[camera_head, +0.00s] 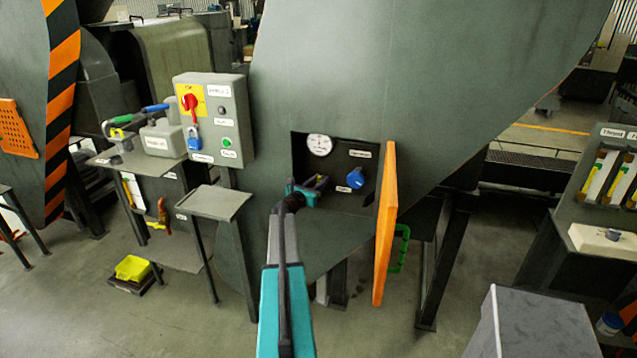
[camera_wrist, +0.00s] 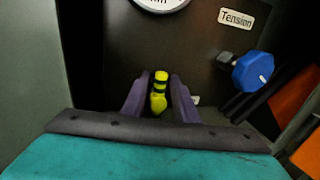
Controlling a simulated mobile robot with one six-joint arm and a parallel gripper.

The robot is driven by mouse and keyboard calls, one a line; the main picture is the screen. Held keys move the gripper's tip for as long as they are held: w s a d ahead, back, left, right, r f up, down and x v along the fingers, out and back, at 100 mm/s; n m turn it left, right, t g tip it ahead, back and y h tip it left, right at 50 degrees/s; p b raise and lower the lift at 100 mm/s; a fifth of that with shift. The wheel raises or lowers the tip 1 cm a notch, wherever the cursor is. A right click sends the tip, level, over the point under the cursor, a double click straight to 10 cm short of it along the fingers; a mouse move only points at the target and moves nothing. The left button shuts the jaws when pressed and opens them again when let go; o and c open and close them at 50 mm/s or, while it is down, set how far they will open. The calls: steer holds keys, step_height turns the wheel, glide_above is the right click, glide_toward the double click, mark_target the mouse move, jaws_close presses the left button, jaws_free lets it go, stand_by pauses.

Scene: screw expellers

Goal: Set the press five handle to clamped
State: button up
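A small yellow-green handle with black bands (camera_wrist: 159,92) shows in the wrist view, in front of a dark panel (camera_wrist: 195,62). No readable label names it as press five. My gripper (camera_head: 319,184) reaches into the recess of the large grey-green machine in the head view. In the wrist view, the two dark fingers of my gripper (camera_wrist: 160,100) stand apart, one on each side of the handle, with narrow gaps visible. I cannot tell how deep the handle sits between them. In the head view my gripper hides the handle.
A blue knob (camera_wrist: 252,71) sits right of the handle, near a "Tension" label (camera_wrist: 237,17). A round gauge (camera_head: 319,145) is above. An open orange door (camera_head: 386,236) stands at the recess's right. A control box (camera_head: 213,116) with a red switch is left.

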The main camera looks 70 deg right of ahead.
jaws_close()
steer(key=shift+w+a, duration=0.1)
steer(key=shift+a, duration=0.3)
steer(key=shift+d+f, duration=0.1)
steer(key=shift+d, duration=0.15)
